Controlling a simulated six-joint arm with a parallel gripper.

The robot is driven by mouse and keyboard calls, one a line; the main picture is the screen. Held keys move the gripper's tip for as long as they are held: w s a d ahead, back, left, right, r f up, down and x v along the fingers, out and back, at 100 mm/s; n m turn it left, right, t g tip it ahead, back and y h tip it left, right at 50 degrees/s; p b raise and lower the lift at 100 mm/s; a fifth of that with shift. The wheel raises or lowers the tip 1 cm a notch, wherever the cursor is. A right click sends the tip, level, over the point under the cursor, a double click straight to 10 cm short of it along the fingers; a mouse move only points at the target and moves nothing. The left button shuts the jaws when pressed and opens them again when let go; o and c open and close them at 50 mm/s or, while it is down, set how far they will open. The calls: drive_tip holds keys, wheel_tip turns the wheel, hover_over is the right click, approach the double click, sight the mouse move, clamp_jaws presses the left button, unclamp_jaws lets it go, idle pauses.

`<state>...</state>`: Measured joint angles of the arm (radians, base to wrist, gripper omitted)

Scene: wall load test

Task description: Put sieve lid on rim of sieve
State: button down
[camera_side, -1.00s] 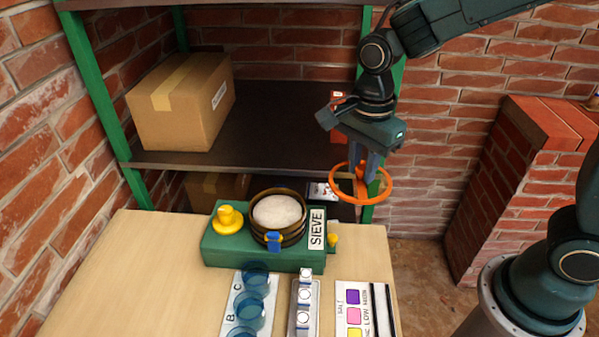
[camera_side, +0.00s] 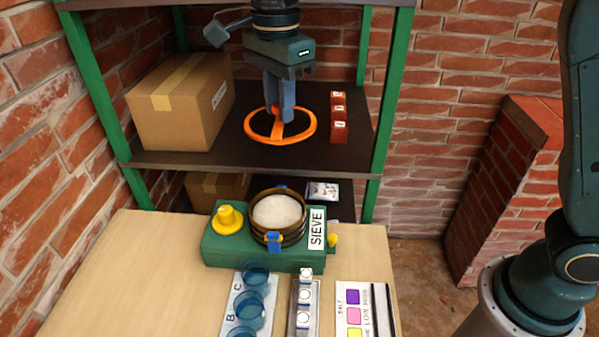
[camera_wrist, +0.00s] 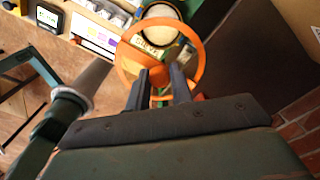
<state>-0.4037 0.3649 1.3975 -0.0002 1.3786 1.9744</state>
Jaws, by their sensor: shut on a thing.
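The sieve lid is an orange ring with a crossbar (camera_side: 255,135). My gripper (camera_side: 279,115) is shut on its middle and holds it in the air above the sieve in the side view. The lid also shows in the wrist view (camera_wrist: 128,62), between my fingers (camera_wrist: 160,88). The sieve (camera_side: 289,238) is a dark round vessel with a brass-coloured rim, full of white grains. It sits in a green base (camera_side: 225,248) labelled SIEVE. In the wrist view the sieve (camera_wrist: 160,32) shows partly behind the lid ring. The lid is apart from the rim.
A yellow knob (camera_side: 228,219) stands left of the sieve. Blue cups (camera_side: 249,309), a small white-topped rack (camera_side: 304,300) and a colour card (camera_side: 354,310) lie in front. Behind is a shelf (camera_side: 200,162) with a cardboard box (camera_side: 180,105) and a red block (camera_side: 338,118).

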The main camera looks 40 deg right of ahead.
drive_tip(key=shift+w+a+r, duration=0.25)
drive_tip(key=shift+a+r, duration=0.4)
drive_tip(key=shift+r, duration=0.1)
drive_tip(key=shift+f, duration=0.1)
hover_over(278, 217)
wheel_tip(278, 217, down, 16)
drive_tip(key=shift+f, duration=1.95)
drive_tip(key=shift+f, duration=0.1)
drive_tip(key=c, duration=1.2)
unclamp_jaws()
drive_tip(key=shift+c, duration=0.2)
